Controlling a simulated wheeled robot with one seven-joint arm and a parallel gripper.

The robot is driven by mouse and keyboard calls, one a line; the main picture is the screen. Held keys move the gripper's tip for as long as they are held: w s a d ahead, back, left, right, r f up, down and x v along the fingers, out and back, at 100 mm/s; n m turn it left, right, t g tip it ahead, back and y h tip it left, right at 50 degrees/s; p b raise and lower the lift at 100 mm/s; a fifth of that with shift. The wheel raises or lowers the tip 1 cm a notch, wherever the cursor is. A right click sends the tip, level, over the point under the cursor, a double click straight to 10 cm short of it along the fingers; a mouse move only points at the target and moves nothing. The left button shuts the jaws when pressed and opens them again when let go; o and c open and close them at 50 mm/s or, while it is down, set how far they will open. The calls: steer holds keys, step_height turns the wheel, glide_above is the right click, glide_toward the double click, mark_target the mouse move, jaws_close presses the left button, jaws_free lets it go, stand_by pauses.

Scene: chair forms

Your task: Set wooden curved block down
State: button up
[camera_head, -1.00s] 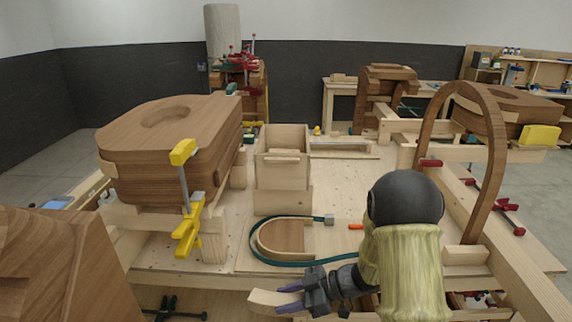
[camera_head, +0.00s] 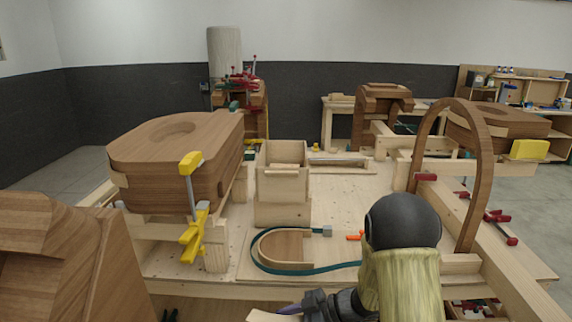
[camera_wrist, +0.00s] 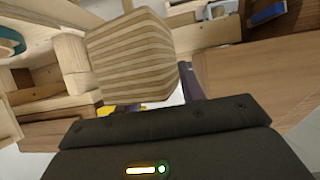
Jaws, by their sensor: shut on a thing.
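The wooden curved block is a pale piece with striped layers, large in the wrist view (camera_wrist: 133,58). In the head view only a small pale end of it (camera_head: 268,316) shows at the bottom edge. My gripper (camera_head: 291,309) is shut on the block, low in front of the bench's near edge. In the wrist view, a dark purple finger (camera_wrist: 190,88) shows beside the block's right side; the other finger is mostly hidden behind the block.
The workbench (camera_head: 335,200) holds a D-shaped wooden form with a green strap (camera_head: 285,247), a wooden box (camera_head: 282,185) and a tall wooden arch (camera_head: 484,165). A large brown chair form (camera_head: 180,150) with yellow clamps (camera_head: 193,205) stands left. Bare bench lies right of the box.

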steer(key=shift+w+a+f+m+t, duration=0.3)
steer(key=shift+w+m+t, duration=0.1)
steer(key=shift+w, duration=0.1)
steer(key=shift+w+a+f+m+t, duration=0.1)
steer(key=shift+w+f+m+t, duration=0.25)
steer(key=shift+w+m+t, duration=0.35)
steer(key=w+d+f+m+t+h, duration=0.4)
steer(key=w+f+m+t+h, duration=0.15)
steer(key=f+m+t, duration=0.2)
steer(key=s+d+f+m+t+h, duration=0.1)
steer(key=d+f+m+h, duration=0.5)
steer(key=d, duration=0.6)
steer(key=shift+s+m+t+h, duration=0.4)
steer(key=shift+m+t+h, duration=0.05)
steer(key=shift+m+h, duration=0.2)
steer(key=shift+f, duration=0.1)
steer(key=s+f, duration=0.4)
steer(key=f, duration=0.1)
steer(key=shift+f, duration=0.2)
